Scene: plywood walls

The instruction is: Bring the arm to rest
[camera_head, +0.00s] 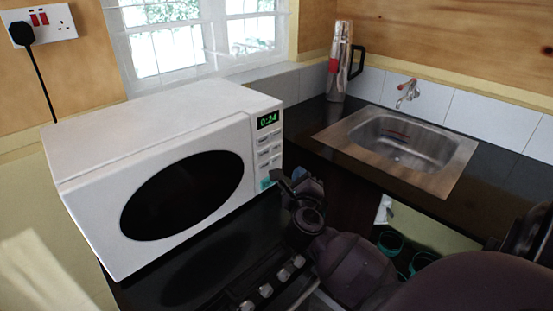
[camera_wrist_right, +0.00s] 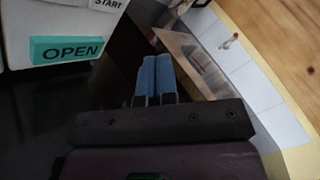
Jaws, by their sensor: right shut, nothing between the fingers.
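My right arm reaches in from the lower right of the head view. Its gripper (camera_head: 280,182) is beside the lower right front of the white microwave (camera_head: 150,120), close to the button panel. In the wrist view the two blue fingertips of the right gripper (camera_wrist_right: 155,78) are together with nothing between them. The teal OPEN button (camera_wrist_right: 66,50) shows to their left, apart from them in the picture. The microwave door looks shut and its display reads 0:24. My left gripper is not in view.
A dark counter (camera_head: 490,215) runs along the walls. A steel sink (camera_head: 400,145) with a tap (camera_head: 408,92) is at the right, and a tall flask (camera_head: 339,62) stands behind it. Stove knobs (camera_head: 265,291) lie below the gripper. A wall socket (camera_head: 42,22) is at upper left.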

